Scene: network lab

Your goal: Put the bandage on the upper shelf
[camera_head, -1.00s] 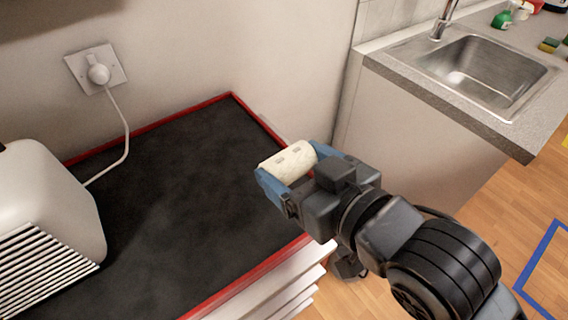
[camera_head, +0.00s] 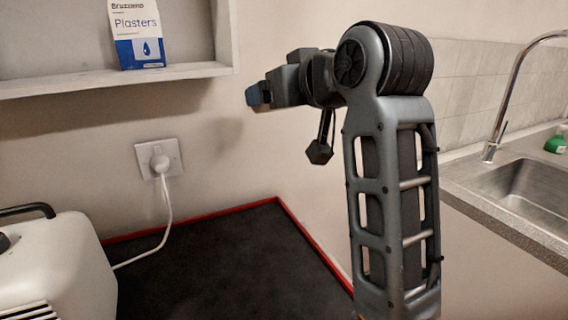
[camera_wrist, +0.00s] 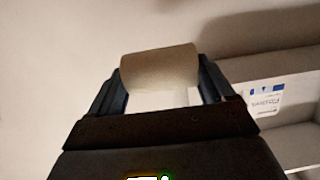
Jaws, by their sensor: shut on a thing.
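The bandage (camera_wrist: 160,68) is a cream roll held crosswise between the two fingers of my gripper (camera_wrist: 160,82) in the wrist view. In the head view my gripper (camera_head: 256,95) is raised to the right of the shelf and slightly below its board; the bandage is hidden there. The shelf (camera_head: 190,72) is a pale wall-mounted box at the upper left. The shelf also shows at the right of the wrist view (camera_wrist: 290,62), apart from the bandage.
A Plasters box (camera_head: 137,35) stands on the shelf, left of its right side wall. A dark red-edged worktop (camera_head: 215,265) lies below, with a white appliance (camera_head: 55,262) at left. A wall plug (camera_head: 159,160) and a sink (camera_head: 520,195) also show.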

